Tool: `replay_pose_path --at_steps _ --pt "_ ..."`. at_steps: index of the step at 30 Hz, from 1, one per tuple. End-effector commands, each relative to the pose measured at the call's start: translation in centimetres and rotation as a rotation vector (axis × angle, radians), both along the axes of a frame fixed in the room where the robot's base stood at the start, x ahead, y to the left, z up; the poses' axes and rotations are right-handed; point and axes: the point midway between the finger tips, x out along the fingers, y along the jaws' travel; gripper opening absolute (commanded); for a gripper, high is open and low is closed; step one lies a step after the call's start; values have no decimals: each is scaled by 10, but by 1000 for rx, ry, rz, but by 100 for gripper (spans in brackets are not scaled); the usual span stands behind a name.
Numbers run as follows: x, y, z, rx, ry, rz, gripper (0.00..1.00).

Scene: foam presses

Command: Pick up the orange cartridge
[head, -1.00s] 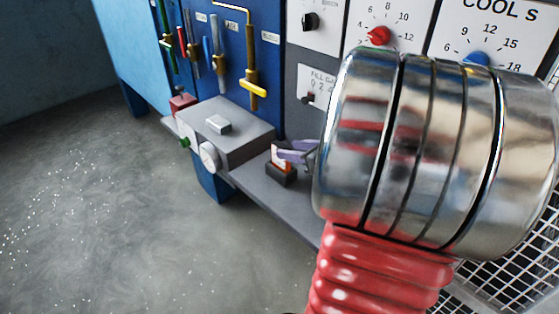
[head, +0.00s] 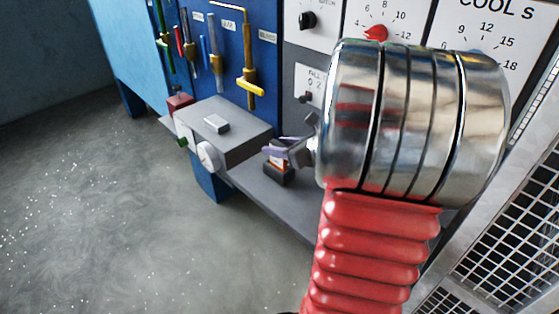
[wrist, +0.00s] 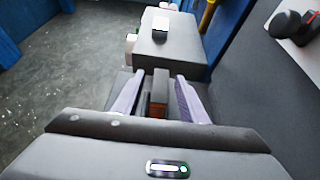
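The orange cartridge (head: 277,162) stands in a small dark holder (head: 280,177) on the grey shelf, partly hidden by my gripper in the head view. In the wrist view the cartridge (wrist: 158,111) shows as a narrow orange-brown part below a dark upright piece, between my fingers. My gripper (wrist: 159,78) has two purple fingers, one on each side, with a visible gap to each. The fingers are open and hold nothing. In the head view my gripper (head: 272,147) is at the cartridge, small and partly hidden by my wrist.
A grey box (head: 225,132) with a white button and a round gauge (head: 208,157) sits on the shelf (head: 270,200) left of the cartridge. Behind is a blue panel with yellow handles (head: 249,80), and a panel with knobs (head: 376,33). A mesh guard (head: 505,235) stands at right.

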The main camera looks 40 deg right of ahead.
Motion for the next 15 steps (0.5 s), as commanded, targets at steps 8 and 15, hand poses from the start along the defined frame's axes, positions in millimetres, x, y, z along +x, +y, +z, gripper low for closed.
replay_pose_path --at_steps 8,15 --pt "0 0 0 0 0 0 39" --pt "0 0 0 0 0 0 30"
